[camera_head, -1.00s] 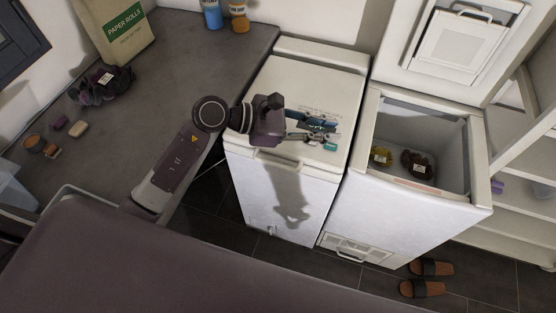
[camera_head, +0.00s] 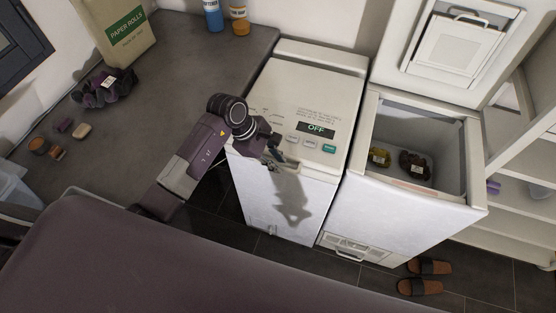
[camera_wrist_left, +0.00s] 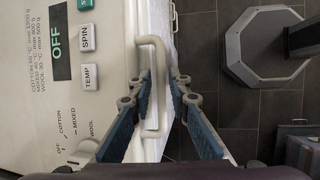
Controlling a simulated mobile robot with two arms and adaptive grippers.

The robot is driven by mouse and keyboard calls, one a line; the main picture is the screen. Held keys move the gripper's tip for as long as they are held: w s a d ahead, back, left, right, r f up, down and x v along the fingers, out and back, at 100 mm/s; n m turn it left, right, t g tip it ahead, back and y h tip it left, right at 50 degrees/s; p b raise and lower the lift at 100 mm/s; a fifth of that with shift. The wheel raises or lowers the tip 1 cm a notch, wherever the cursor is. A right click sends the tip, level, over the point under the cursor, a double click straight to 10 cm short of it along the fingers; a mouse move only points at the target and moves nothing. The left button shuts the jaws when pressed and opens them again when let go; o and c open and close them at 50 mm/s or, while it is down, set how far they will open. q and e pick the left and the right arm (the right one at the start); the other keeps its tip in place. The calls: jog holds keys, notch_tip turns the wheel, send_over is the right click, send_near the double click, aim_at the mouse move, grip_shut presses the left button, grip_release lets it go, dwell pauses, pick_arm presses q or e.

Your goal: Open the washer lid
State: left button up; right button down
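The washer (camera_head: 305,84) is the white toploader on the left, with its lid shut. Its top carries an OFF display (camera_head: 316,128) and buttons; the wrist view shows SPIN and TEMP buttons (camera_wrist_left: 88,76). A pale bar handle (camera_wrist_left: 152,42) sticks out at the lid's front edge. My left gripper (camera_wrist_left: 161,76) is open, with its blue-padded fingers on either side of the handle; I cannot tell whether they touch it. In the head view the left gripper (camera_head: 280,154) points down at the washer's front edge and partly hides the handle. My right gripper is not in view.
A second toploader (camera_head: 470,150) stands to the right, its lid (camera_head: 462,48) raised, with dark and yellowish bundles inside. A grey counter (camera_head: 190,65) lies left of the washer. Shelves (camera_head: 515,205) stand at far right. Sandals (camera_head: 420,287) lie on the floor.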

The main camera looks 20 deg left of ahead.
pick_arm(q)
jog(key=shift+d+f, duration=0.2)
jog(key=shift+f, duration=0.25)
jog(key=shift+c, duration=0.2)
grip_shut()
jog(key=shift+w, duration=0.1)
